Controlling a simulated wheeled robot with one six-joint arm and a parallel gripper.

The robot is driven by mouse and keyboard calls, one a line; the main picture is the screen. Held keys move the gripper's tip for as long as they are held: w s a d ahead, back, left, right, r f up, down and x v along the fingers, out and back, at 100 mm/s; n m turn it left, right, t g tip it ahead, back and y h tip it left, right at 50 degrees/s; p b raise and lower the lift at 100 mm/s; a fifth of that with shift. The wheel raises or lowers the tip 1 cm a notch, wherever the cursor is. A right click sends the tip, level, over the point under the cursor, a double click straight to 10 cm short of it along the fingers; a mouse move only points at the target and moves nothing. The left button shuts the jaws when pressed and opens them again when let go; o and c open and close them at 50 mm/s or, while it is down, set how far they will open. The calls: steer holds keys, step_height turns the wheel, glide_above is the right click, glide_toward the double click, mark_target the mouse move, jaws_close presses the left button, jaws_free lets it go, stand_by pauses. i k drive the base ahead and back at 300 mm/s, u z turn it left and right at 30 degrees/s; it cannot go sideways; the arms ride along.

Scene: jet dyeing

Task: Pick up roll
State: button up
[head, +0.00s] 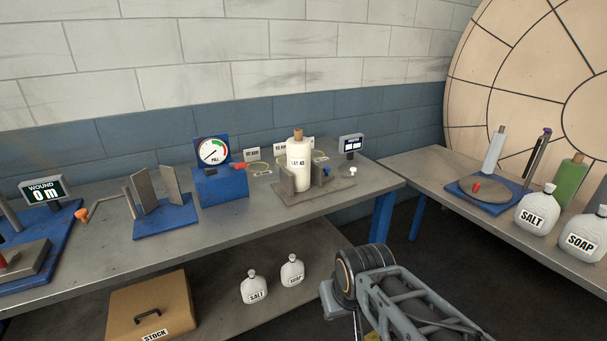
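A cream roll (299,172) with a brown core end on top and a small printed label stands upright in a grey stand (333,191) on the left table. I cannot tell which roll is meant. My arm shows at the bottom right, in front of the left table, apart from all the rolls. My gripper is not in view.
The left table (100,240) also holds a gauge on a blue box (220,186), blue plate fixtures (165,217) and a small display (351,144). Salt (537,212) and soap (586,237) jugs stand on the right table's front. A stock box (150,307) sits below.

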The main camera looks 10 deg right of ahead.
mark_target(298, 147)
steer(key=u, duration=0.75)
steer(key=i, duration=1.2)
steer(key=z, duration=0.25)
